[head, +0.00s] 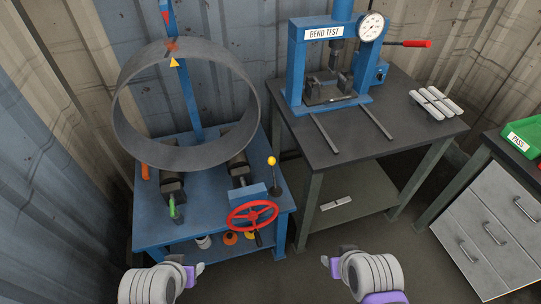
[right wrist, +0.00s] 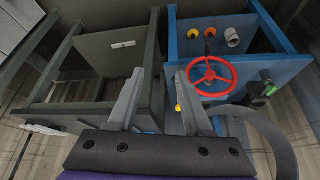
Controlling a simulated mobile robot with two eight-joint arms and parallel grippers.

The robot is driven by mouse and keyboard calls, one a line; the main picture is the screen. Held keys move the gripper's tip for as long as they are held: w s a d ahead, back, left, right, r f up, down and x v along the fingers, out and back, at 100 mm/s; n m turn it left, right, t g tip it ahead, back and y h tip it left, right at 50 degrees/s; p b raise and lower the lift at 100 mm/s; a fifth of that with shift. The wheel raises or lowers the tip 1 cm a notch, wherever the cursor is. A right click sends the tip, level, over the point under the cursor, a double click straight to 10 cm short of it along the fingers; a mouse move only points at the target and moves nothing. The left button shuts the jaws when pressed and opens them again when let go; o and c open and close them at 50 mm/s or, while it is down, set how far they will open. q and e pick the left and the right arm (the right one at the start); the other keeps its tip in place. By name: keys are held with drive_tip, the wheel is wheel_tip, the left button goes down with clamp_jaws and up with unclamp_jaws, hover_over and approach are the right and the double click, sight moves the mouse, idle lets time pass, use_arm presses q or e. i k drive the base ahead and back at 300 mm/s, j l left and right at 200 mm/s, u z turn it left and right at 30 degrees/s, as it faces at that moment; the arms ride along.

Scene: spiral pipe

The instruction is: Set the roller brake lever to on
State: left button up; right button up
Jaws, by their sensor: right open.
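A blue roller stand (head: 165,233) at the left carries a large grey pipe ring (head: 122,125) on dark rollers. A lever with a yellow ball knob (head: 272,160) stands upright at the stand's right edge, and its knob shows in the right wrist view (right wrist: 178,108). A small green-handled part (head: 173,206) is at the front left. No label shows which one is the brake lever. My left gripper (head: 196,270) is in front of the stand, touching nothing; its jaw gap is unclear. My right gripper (head: 330,265) is open and empty, right of the stand; its spread fingers show in the right wrist view (right wrist: 160,85).
A red handwheel (head: 253,216) projects from the stand's front, below the yellow knob. The bend test press (head: 325,60) stands on a dark table (head: 340,155) at the right. A drawer cabinet (head: 485,225) is at the far right.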

sight(272, 161)
drive_tip(key=i+u, duration=0.3)
drive_tip(key=u, duration=0.15)
drive_tip(key=i+l+u, duration=0.2)
drive_tip(key=u, duration=0.25)
drive_tip(key=i, duration=0.05)
